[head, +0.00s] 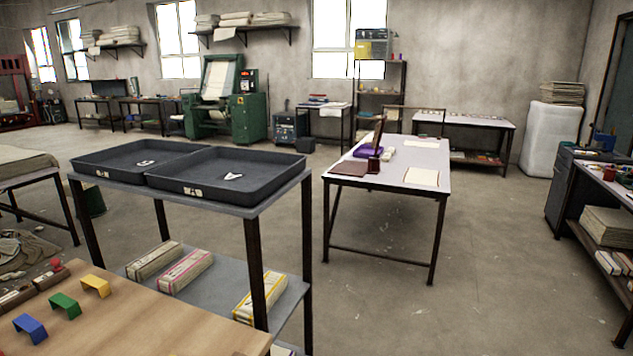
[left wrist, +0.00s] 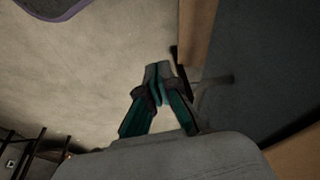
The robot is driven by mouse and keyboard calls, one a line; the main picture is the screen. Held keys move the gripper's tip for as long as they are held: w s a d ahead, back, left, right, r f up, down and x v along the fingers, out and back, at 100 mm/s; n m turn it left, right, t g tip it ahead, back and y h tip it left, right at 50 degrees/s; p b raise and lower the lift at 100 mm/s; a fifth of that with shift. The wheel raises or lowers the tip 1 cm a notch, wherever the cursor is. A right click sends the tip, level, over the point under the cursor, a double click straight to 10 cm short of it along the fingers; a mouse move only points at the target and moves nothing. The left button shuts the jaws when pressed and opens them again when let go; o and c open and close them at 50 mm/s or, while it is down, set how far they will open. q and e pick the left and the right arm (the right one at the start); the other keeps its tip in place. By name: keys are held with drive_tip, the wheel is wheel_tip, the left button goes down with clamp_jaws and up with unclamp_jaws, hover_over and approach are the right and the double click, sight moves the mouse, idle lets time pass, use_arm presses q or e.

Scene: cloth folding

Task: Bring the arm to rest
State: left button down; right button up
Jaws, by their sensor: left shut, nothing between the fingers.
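My left gripper (left wrist: 158,72) shows in the left wrist view, with its dark, teal-sided fingers brought together at the tips. Nothing is held between them. They are over a blurred, pale grey-brown surface, apart from any object I can make out. Neither of my arms nor grippers shows in the head view. My right gripper is in neither view.
A wooden tabletop (head: 150,325) at the near left carries blue (head: 30,326), green (head: 65,305) and yellow (head: 96,286) brackets. Beside it, a rack holds two dark trays (head: 268,192). A white-topped table (head: 395,183) stands beyond. Floor at right centre (head: 500,270) is clear.

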use_arm(q)
drive_tip(key=s+a+f+g, duration=0.1)
drive_tip(key=s+f, duration=0.4)
drive_tip(key=f, duration=0.9)
drive_tip(key=s+f, duration=0.5)
drive_tip(key=f, duration=0.9)
drive_tip(key=s+a+f+g, duration=0.1)
drive_tip(key=s+a+f, duration=0.1)
drive_tip(key=s+f, duration=0.3)
drive_tip(key=s, duration=0.4)
drive_tip(key=shift+s, duration=0.35)
drive_tip(key=shift+a, duration=0.1)
